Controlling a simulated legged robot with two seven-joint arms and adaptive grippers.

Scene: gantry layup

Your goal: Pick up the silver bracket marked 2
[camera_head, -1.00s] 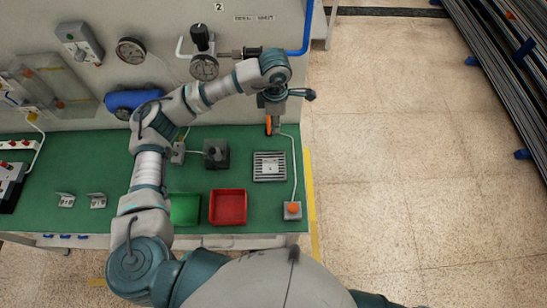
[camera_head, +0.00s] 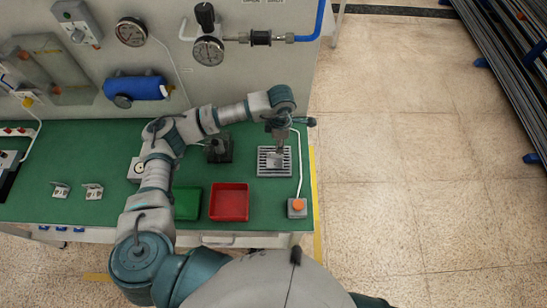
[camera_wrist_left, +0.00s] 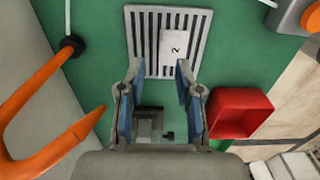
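The silver bracket marked 2 (camera_wrist_left: 173,47) lies on a slotted metal grille (camera_wrist_left: 147,28) in the left wrist view. In the head view the grille (camera_head: 264,170) sits at the right of the green bench, and my gripper partly covers the bracket there. My left gripper (camera_head: 280,150) points down over the grille. In the wrist view its two fingers (camera_wrist_left: 157,72) are spread with nothing between them, just short of the bracket in the picture. The exact height gap cannot be told. My right gripper is not in view.
A red tray (camera_head: 230,215) and a green tray (camera_head: 187,204) stand at the bench front. Two more brackets (camera_head: 92,191) lie at left. An orange hooked object (camera_wrist_left: 40,150) shows beside my gripper.

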